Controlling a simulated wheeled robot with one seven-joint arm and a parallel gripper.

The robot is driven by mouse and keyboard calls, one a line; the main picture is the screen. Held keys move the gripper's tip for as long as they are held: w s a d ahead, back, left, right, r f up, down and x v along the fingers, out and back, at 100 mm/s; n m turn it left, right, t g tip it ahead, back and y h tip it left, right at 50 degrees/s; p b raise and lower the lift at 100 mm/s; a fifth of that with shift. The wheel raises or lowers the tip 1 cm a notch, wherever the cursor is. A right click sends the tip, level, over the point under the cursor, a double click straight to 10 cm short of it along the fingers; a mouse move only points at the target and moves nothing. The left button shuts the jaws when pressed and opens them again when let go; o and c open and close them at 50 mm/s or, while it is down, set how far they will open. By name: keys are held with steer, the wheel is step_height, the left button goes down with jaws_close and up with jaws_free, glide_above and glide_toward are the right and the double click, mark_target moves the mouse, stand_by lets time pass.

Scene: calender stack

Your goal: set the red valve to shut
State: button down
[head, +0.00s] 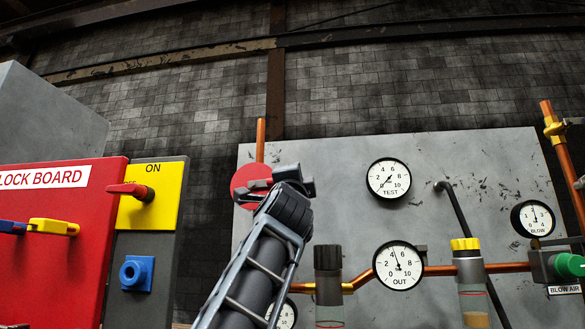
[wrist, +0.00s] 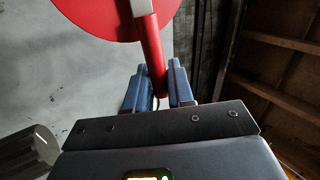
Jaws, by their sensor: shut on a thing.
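The red valve shows in the head view as a round red plate (head: 243,183) on the grey panel, partly hidden behind my gripper (head: 278,186). In the wrist view its red lever (wrist: 151,48) crosses in front of the red disc (wrist: 95,14) and runs down between the fingers. A pale grey part shows at the lever's upper end. My gripper (wrist: 157,88) is shut on the lever's lower end, with one blue-grey finger on each side. Any position marking on the plate is hidden or out of frame.
A red lock board (head: 60,250) and a yellow ON plate with a red switch (head: 130,191) stand at the left. Several gauges, including the TEST gauge (head: 389,179) and OUT gauge (head: 398,268), and a copper pipe (head: 435,270) lie right of my arm.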

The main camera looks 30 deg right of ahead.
steer(key=shift+f+m+g+h, duration=0.5)
steer(key=shift+m+h, duration=0.2)
steer(key=shift+m, duration=0.3)
steer(key=c, duration=1.1)
jaws_free()
steer(key=shift+v, duration=3.9)
